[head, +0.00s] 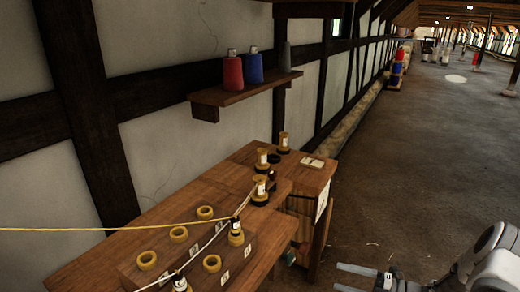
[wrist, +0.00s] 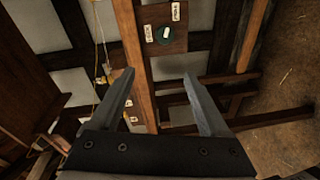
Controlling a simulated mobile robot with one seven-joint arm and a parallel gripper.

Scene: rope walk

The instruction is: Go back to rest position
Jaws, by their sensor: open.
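My gripper (head: 362,279) is at the lower right of the head view, over the floor and to the right of the wooden workbench (head: 155,208). In the wrist view its two fingers (wrist: 160,105) stand wide apart with nothing between them. The jaws are open and empty, apart from the bench.
A shelf (head: 243,92) on the wall holds a red cone (head: 232,73), a blue cone (head: 253,68) and a grey one. The bench carries yellow rings (head: 205,212), bobbins (head: 283,143) and a yellow cord (head: 110,229). The floor (head: 430,150) to the right is largely clear.

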